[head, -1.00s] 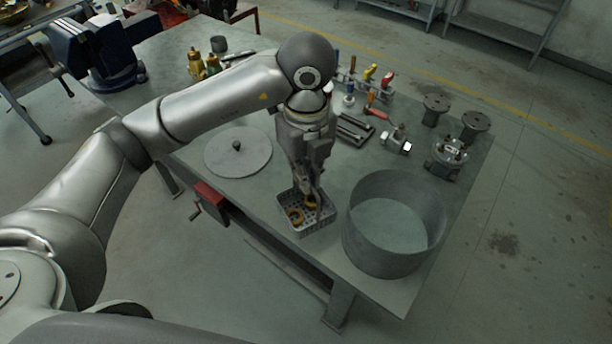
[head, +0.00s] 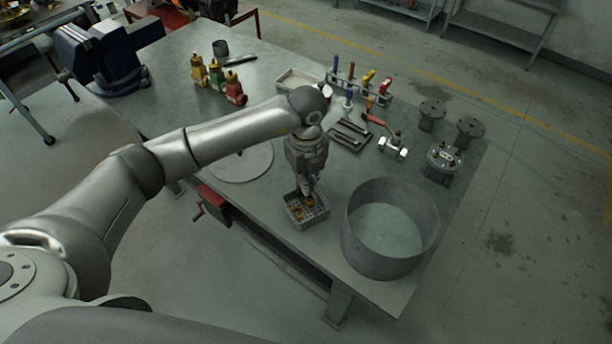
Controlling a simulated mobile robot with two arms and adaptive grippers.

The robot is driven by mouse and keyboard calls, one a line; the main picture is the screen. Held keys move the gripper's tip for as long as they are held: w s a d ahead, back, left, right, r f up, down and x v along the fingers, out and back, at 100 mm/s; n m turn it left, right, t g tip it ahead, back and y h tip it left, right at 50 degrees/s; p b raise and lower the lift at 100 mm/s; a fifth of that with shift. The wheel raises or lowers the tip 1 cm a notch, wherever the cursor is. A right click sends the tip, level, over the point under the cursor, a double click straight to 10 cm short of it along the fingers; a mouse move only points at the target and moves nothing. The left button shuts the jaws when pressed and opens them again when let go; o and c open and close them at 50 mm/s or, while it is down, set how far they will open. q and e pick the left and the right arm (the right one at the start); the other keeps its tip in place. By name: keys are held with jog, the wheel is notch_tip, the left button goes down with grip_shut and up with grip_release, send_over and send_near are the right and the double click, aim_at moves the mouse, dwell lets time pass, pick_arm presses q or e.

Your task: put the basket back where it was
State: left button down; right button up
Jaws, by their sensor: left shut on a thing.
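The basket (head: 293,218) is a small grey perforated tray with orange-brown ring-like pieces inside. It is over the near edge of the grey-green table (head: 300,262), left of a large round tub. My left gripper (head: 308,192) points down into the basket and is shut on it. The fingers partly cover the inside, so the exact hold is hard to see. The basket looks level and at or just above the tabletop; I cannot tell if it touches. My right gripper is not in view.
The open grey round tub (head: 391,262) stands close to the right of the basket. A flat round lid (head: 243,165) lies to the left, partly behind my arm. A tool rack (head: 362,90), flanged valve parts (head: 444,160) and bottles (head: 216,76) stand farther back. A red vise handle (head: 212,201) is at the front edge.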

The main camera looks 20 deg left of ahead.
pick_arm(q)
jog(key=shift+f, duration=0.1)
jog(key=c, duration=1.6)
grip_release()
jog(key=shift+r, duration=0.45)
notch_tip(320, 180, up, 11)
jog(key=b, duration=0.3)
jog(key=shift+d+r, duration=0.1)
jog(key=shift+r, duration=0.1)
